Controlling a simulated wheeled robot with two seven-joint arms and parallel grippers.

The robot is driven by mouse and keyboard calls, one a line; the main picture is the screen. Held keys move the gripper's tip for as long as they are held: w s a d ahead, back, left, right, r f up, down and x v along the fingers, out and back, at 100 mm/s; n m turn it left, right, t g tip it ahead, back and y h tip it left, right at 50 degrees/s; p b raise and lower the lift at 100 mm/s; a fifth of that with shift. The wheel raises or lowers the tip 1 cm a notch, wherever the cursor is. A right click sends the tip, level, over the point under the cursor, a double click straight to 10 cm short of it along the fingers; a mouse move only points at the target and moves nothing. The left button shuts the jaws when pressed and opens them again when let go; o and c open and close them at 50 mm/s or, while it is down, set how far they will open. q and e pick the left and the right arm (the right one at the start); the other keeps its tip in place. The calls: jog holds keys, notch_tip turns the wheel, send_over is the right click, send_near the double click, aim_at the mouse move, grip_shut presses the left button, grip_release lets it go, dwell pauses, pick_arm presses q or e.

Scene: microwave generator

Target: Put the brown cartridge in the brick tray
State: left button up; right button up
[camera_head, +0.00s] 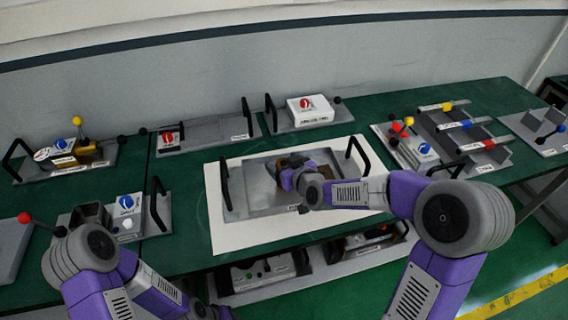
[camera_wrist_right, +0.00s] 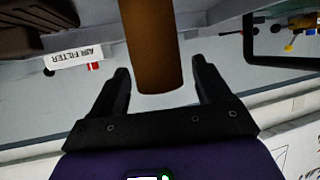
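The brown cartridge (camera_wrist_right: 152,45) is a plain upright cylinder in the right wrist view. Its near end hangs into the gap between the fingers of my right gripper (camera_wrist_right: 160,75). The gripper is open, with space on both sides of the cartridge. In the head view my right gripper (camera_head: 283,174) is over the grey tray (camera_head: 250,205) in the middle of the table, and my wrist hides part of what is there. I cannot tell which tray is the brick tray. My left arm is at the lower left of the head view; its gripper does not show.
A white mat (camera_head: 225,240) lies under the middle tray, which has black handles (camera_head: 225,185) at both sides. Other trays with switches, levers and coloured knobs stand around it.

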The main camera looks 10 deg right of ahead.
jog(key=shift+r, duration=0.1)
jog(key=shift+r+p, duration=0.15)
jog(key=shift+p, duration=0.15)
jog(key=p+v, duration=0.1)
jog(key=v, duration=1.1)
